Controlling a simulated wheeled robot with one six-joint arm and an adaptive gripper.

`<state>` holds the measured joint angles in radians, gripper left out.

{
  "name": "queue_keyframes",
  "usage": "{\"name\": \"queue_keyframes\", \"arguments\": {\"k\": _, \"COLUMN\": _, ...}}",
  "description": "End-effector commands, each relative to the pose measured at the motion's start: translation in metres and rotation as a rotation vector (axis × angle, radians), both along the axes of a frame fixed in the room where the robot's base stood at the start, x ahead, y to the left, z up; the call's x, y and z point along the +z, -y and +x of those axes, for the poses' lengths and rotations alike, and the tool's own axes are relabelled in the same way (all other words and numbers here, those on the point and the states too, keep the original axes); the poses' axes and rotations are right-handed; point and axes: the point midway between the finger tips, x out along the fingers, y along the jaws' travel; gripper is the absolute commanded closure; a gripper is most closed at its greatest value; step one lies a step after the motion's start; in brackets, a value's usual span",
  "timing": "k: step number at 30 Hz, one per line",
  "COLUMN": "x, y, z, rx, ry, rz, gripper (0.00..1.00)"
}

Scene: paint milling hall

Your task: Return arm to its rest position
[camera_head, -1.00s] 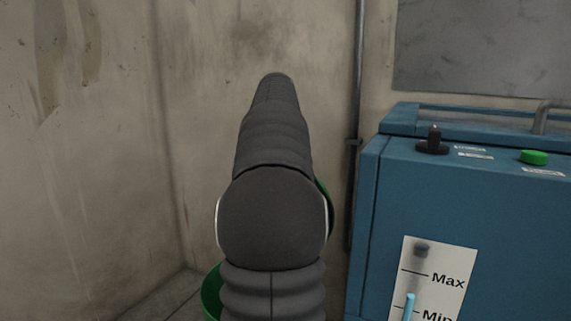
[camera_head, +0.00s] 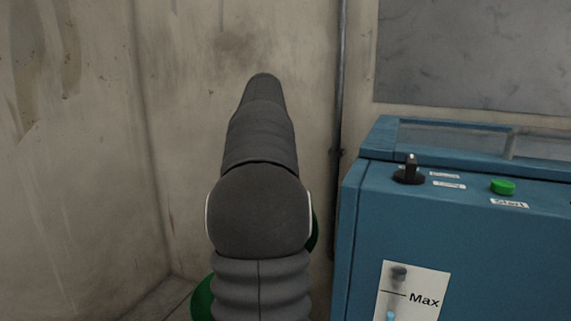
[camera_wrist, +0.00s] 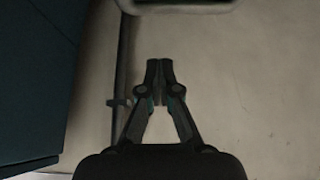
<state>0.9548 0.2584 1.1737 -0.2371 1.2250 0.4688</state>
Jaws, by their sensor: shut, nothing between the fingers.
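My gripper (camera_wrist: 160,64) shows in the wrist view with its two fingertips together and nothing between them. It is in front of a bare, stained wall and touches nothing that I can see. In the head view my grey, sleeved arm stands up in the middle of the picture and hides the gripper.
A blue machine (camera_head: 450,235) stands at the right, with a black knob (camera_head: 409,172), a green button (camera_head: 503,187) labelled Start and a level gauge (camera_head: 412,292) marked Max. A thin pipe (camera_head: 338,120) runs up the wall (camera_head: 230,50). A green object (camera_head: 202,299) is partly hidden behind my arm. The left side is clear.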

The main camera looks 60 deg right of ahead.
Motion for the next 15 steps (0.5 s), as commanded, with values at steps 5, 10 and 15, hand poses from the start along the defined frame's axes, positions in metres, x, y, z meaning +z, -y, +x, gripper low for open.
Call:
{"name": "queue_keyframes", "arguments": {"k": 5, "x": 0.031, "y": -0.022, "z": -0.003, "rx": 0.000, "ry": 0.000, "rz": 0.000, "gripper": 1.00}}
{"name": "queue_keyframes", "arguments": {"k": 10, "x": 0.048, "y": -0.036, "z": -0.006, "rx": -0.001, "ry": -0.001, "rz": 0.001, "gripper": 1.00}}
{"name": "queue_keyframes", "arguments": {"k": 15, "x": 0.052, "y": -0.040, "z": -0.007, "rx": -0.001, "ry": -0.002, "rz": 0.003, "gripper": 1.00}}
